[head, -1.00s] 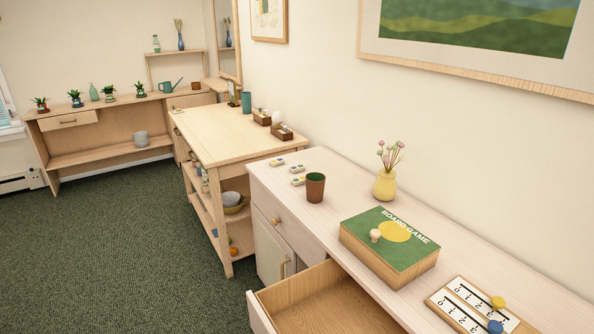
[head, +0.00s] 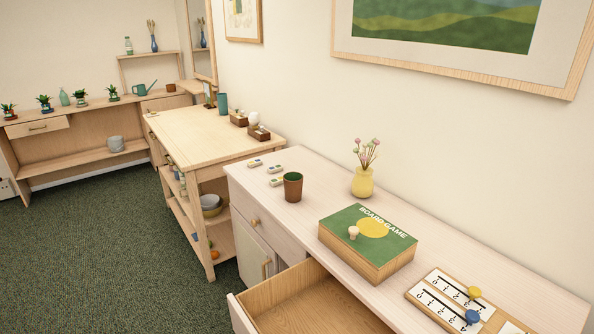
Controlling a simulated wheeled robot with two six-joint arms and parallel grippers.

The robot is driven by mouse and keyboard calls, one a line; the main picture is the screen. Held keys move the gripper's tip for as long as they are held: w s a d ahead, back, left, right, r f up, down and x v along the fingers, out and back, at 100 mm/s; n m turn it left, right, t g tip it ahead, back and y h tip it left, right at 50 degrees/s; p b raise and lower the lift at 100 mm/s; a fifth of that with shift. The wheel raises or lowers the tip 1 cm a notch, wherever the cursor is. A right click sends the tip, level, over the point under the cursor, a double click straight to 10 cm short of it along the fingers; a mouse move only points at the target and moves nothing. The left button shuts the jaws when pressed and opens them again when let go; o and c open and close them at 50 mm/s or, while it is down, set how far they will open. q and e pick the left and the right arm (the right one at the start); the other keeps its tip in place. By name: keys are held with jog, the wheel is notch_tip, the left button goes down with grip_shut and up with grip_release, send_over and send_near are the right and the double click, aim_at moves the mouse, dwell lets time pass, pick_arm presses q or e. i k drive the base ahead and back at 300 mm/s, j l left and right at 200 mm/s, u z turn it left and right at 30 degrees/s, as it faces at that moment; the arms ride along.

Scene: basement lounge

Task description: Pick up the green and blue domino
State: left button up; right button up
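Three small white domino tiles lie near the far left end of the pale wooden sideboard (head: 330,190). One domino (head: 254,163) is at the left edge, a second domino (head: 275,169) is to its right, and a third domino (head: 276,182) is nearer, beside the cup. They carry small coloured marks, but these are too small to tell which one is green and blue. Neither of my grippers is in view.
A brown and green cup (head: 293,187) stands right beside the dominoes. A yellow vase (head: 362,182), a board game box (head: 340,244) and a score board (head: 428,300) are further right. An open drawer (head: 300,303) juts out in front. Green carpet (head: 110,255) is free at left.

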aim_at(277, 168)
jog(key=i+j+z, duration=0.2)
jog(key=z, duration=0.25)
jog(key=i+j+z, duration=0.1)
jog(key=j+z, duration=0.85)
jog(key=i+l, duration=0.05)
